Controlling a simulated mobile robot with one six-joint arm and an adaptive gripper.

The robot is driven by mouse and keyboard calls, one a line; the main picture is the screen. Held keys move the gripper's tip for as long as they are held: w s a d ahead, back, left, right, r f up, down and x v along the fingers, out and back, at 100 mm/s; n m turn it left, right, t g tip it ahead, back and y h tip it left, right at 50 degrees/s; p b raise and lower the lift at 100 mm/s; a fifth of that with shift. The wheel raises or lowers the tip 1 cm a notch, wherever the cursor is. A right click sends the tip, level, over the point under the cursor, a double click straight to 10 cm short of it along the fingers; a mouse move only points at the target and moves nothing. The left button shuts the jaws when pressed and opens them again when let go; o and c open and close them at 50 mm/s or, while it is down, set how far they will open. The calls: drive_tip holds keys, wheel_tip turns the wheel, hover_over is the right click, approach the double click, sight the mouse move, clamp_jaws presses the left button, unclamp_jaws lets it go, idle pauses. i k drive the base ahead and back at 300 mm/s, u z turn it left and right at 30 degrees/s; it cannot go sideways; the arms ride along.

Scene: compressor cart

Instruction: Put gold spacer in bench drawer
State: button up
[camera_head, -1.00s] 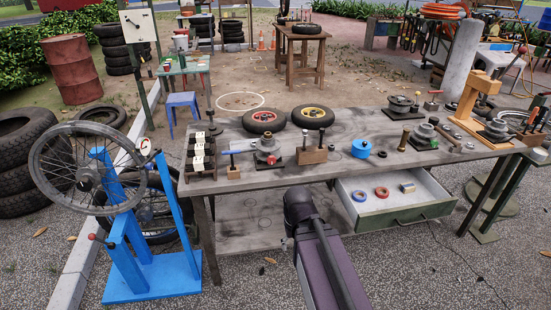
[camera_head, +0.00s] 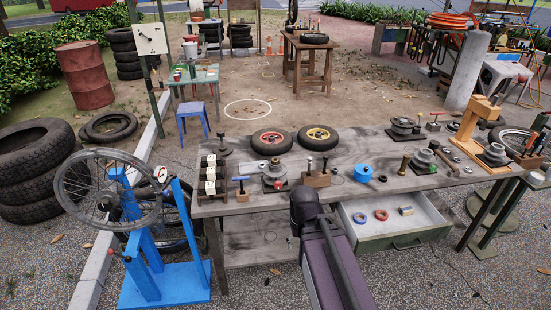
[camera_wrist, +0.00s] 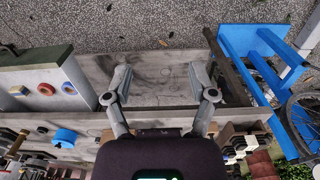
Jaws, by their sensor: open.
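The bench drawer (camera_head: 425,235) is pulled open under the bench top. In it lie a blue ring (camera_head: 360,218), a red ring (camera_head: 381,215) and a small gold-coloured piece (camera_head: 405,210). A brass-coloured cylinder (camera_head: 404,165) stands on the bench top above the drawer. I cannot tell which of these two is the gold spacer. My gripper (camera_wrist: 160,77) is open and empty, with its fingers over the grey lower shelf, beside the drawer. In the head view my arm hides the fingers.
The bench top (camera_head: 350,150) carries a blue can (camera_head: 363,173), small wheels, tools and several metal parts. A blue wheel stand (camera_head: 165,280) with a spoked wheel stands at left. The gravel in front of the bench is clear.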

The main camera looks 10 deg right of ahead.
sight(366, 232)
drive_tip(key=u, duration=0.45)
drive_tip(key=k, duration=0.1)
drive_tip(key=z, duration=2.85)
drive_tip(key=i, duration=2.15)
